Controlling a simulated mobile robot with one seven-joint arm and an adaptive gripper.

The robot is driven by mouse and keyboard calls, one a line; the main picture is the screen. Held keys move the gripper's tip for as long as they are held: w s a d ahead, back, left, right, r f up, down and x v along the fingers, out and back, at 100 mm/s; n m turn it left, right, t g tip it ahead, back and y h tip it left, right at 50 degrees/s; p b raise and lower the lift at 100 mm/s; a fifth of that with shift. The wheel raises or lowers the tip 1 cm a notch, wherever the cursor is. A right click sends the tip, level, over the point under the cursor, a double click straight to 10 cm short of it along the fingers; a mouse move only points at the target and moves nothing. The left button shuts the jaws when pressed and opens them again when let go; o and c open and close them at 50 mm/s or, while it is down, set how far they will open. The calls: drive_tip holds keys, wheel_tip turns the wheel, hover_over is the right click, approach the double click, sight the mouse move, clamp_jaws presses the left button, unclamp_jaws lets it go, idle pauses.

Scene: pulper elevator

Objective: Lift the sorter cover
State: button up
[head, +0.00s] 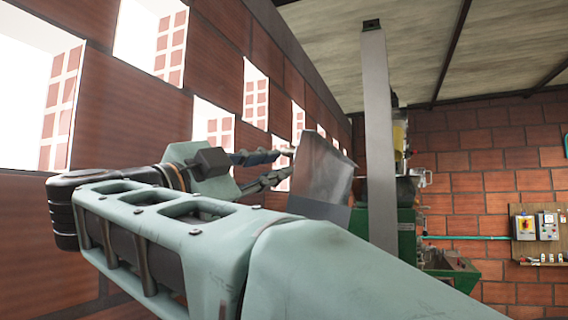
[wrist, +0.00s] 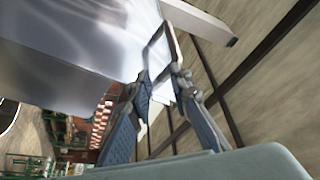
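The sorter cover looks like a grey metal sheet, standing tilted at the middle of the head view (head: 326,172). In the wrist view its shiny surface (wrist: 75,40) fills the upper left. A thin bent metal bar, seemingly its handle (wrist: 153,50), shows at its right edge. My gripper (head: 287,163) is just left of the cover in the head view, its two fingers apart and pointing toward it. In the wrist view my gripper (wrist: 162,88) has the bar's near end between or just beyond its fingertips. I cannot tell whether they touch.
A grey post (head: 378,135) rises right of the cover, with a green machine (head: 405,235) behind it. A brick wall with window openings (head: 150,40) runs close along the left. Electrical boxes (head: 537,226) hang on the far right wall.

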drive_tip(key=shift+s+a, duration=0.1)
drive_tip(key=shift+s, duration=0.1)
drive_tip(key=b+v, duration=0.1)
drive_tip(key=v, duration=1.1)
drive_tip(key=shift+f, duration=0.15)
idle(0.8)
drive_tip(key=shift+s, duration=0.15)
idle(0.4)
